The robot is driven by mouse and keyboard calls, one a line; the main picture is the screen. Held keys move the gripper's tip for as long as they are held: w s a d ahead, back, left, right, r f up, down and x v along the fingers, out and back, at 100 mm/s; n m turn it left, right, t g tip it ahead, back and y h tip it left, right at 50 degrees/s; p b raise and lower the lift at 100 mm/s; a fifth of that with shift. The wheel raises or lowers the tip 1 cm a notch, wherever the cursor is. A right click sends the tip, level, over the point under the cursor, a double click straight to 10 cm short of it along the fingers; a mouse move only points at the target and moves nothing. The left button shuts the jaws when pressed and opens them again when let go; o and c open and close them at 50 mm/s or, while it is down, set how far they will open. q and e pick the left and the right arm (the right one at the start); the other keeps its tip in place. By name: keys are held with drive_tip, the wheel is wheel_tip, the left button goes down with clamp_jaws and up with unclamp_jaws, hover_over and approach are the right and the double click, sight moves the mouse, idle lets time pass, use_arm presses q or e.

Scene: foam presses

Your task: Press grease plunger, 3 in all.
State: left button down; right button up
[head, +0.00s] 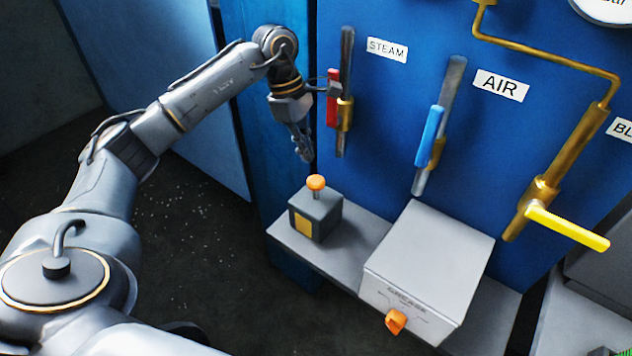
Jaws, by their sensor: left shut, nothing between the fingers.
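The grease plunger (316,183) is an orange knob on a thin metal stem. It stands up out of a dark grey box (325,218) with a yellow patch on its front. My left gripper (305,156) points down just above the knob and slightly to its left in the head view. Its fingers are together with nothing between them, and a small gap shows between the fingertips and the knob. My right gripper is out of view.
The box sits on a grey shelf (290,238) beside a pale box (428,262) labelled GREASE with an orange knob (396,321). Behind, a blue panel carries red (332,98), blue (430,136) and yellow (566,226) valve handles. The red handle is close to my left wrist.

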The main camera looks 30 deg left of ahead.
sight(309, 178)
use_arm(q)
drive_tip(key=shift+b+x, duration=1.1)
drive_tip(key=shift+x, duration=1.25)
drive_tip(key=b+x, duration=0.2)
drive_tip(key=a+b+x, duration=0.1)
drive_tip(key=b+x, duration=0.1)
drive_tip(key=x, duration=0.1)
drive_tip(key=shift+s+a+f, duration=0.1)
drive_tip(key=shift+f, duration=0.05)
drive_tip(key=shift+r, duration=0.25)
drive_tip(key=shift+s+a+r, duration=0.1)
drive_tip(key=shift+a+r, duration=0.15)
drive_tip(key=shift+a, duration=0.55)
drive_tip(key=shift+a+r, duration=0.2)
drive_tip(key=shift+a, duration=0.6)
drive_tip(key=shift+r, duration=0.55)
drive_tip(key=v, duration=1.1)
drive_tip(key=shift+a, duration=0.2)
